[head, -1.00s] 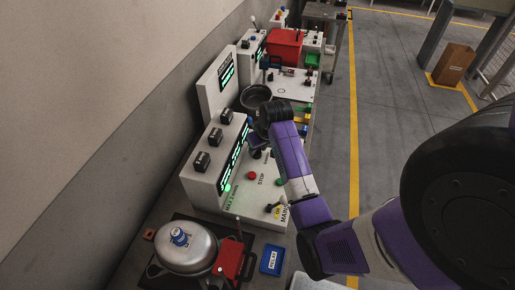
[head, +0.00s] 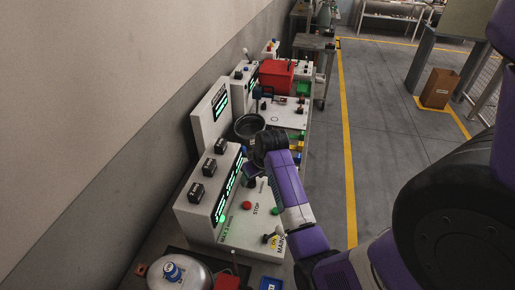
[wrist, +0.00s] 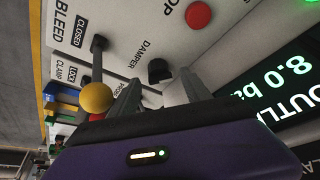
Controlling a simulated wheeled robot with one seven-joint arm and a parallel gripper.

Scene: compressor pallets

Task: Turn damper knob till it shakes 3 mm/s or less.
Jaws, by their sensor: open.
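The black damper knob (wrist: 158,68) sits beside the DAMPER label on the white console (wrist: 228,32) in the wrist view. My gripper (wrist: 160,82) is open, its two grey fingers on either side of the knob in that picture. I cannot tell whether they touch it. In the head view my gripper (head: 251,171) is over the white console (head: 265,218), and the knob is hidden behind my arm. The display in the wrist view (wrist: 280,85) shows an outlet reading of 8.0; the vibration value is not legible. A green MAX 3 mm/s label (head: 229,231) is on the console.
A yellow ball lever (wrist: 97,97) stands close left of my fingers. A red STOP button (head: 247,205) and a green button (head: 274,211) are on the console.

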